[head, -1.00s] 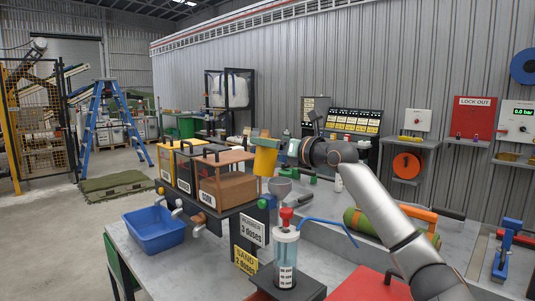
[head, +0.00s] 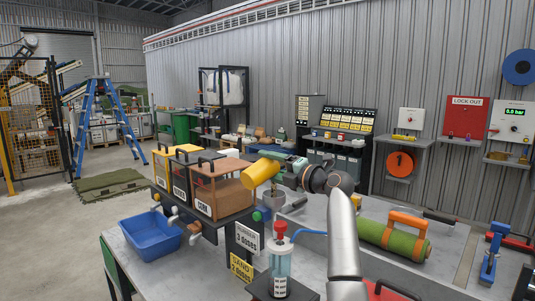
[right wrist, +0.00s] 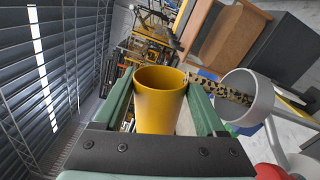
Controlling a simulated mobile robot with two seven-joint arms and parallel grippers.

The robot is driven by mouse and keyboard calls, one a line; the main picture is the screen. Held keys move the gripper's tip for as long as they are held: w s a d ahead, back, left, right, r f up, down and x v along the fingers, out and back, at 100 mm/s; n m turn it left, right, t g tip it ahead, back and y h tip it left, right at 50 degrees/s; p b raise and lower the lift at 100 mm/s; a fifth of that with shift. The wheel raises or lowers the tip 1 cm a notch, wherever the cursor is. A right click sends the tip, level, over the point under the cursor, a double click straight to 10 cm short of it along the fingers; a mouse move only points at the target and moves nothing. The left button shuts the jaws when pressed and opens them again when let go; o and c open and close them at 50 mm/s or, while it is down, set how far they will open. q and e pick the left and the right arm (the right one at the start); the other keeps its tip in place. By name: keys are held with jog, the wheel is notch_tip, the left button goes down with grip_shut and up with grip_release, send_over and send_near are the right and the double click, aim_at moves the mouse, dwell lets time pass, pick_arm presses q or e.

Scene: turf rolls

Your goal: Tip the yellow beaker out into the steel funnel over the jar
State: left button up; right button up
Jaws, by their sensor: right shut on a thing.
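The yellow beaker (head: 258,174) is held in my right gripper (head: 275,165), which is shut on it. In the head view it is tipped well over to the left, close to lying on its side. In the head view the funnel (head: 273,200) shows partly, below the beaker. I cannot make out the jar under it. My left gripper is out of view.
Labelled bins (head: 215,188) stand close to the left of the beaker, with a blue tub (head: 152,233) beyond. A clear container with a red top (head: 280,262) stands in front. A green roll with an orange handle (head: 393,238) lies at right.

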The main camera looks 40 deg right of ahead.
jog(key=shift+d+f+m+b, duration=0.25)
jog(key=shift+m+b, duration=0.1)
jog(key=shift+m, duration=0.25)
jog(key=m, duration=0.2)
jog(key=shift+d+f+m, duration=0.2)
jog(key=shift+d+m, duration=0.05)
jog(key=shift+m, duration=0.05)
jog(key=m, duration=0.3)
jog(key=shift+d+f+m, duration=0.3)
jog(key=shift+d, duration=0.1)
jog(key=shift+d+r, duration=0.1)
dwell(0.8)
